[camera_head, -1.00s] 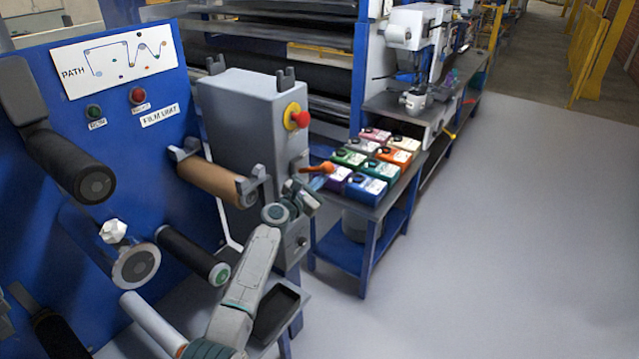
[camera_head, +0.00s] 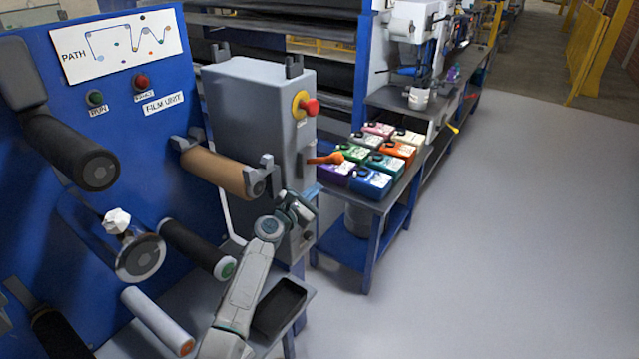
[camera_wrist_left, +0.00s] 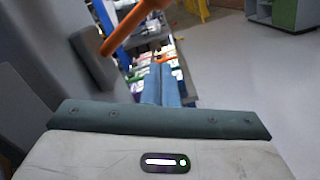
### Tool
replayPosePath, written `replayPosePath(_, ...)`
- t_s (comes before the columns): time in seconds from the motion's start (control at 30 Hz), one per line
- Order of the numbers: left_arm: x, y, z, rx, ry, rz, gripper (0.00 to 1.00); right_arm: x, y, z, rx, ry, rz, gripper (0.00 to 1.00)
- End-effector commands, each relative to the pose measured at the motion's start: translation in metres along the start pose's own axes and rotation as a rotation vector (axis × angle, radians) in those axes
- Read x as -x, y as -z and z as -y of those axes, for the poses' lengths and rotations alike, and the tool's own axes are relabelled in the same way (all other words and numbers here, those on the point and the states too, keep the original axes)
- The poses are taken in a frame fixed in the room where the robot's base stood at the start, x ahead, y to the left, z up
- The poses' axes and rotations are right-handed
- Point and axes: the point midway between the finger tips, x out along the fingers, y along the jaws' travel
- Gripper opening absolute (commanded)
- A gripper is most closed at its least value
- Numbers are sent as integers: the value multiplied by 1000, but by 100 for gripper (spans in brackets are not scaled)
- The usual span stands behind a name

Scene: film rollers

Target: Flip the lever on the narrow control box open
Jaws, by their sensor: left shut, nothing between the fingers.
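The narrow control box (camera_head: 258,110) is the tall grey cabinet beside the blue film unit. Its lever has an orange handle (camera_head: 325,158) that sticks out sideways to the right from the box's front face, below the red button. My left gripper (camera_head: 314,190) is just below the lever, in front of the box, and apart from it in the head view. In the left wrist view its blue fingers (camera_wrist_left: 161,85) are shut and empty, and the orange lever (camera_wrist_left: 130,25) runs above them to the upper left. My right gripper is out of view.
A red stop button (camera_head: 311,106) on a yellow plate sits above the lever. A brown roller (camera_head: 215,171) is left of the box. A blue table (camera_head: 368,212) with several coloured bottles stands behind the lever. The floor at right is clear.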

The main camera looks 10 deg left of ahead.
Motion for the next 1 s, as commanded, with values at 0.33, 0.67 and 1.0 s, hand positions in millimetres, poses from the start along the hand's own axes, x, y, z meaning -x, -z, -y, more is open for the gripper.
replayPosePath(0.33,56,0,1,-2,0,-1,0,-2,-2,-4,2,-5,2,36)
replayPosePath(0.67,62,-1,1,1,1,0,0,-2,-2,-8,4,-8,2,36)
replayPosePath(1.0,62,0,1,1,1,0,0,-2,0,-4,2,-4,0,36)
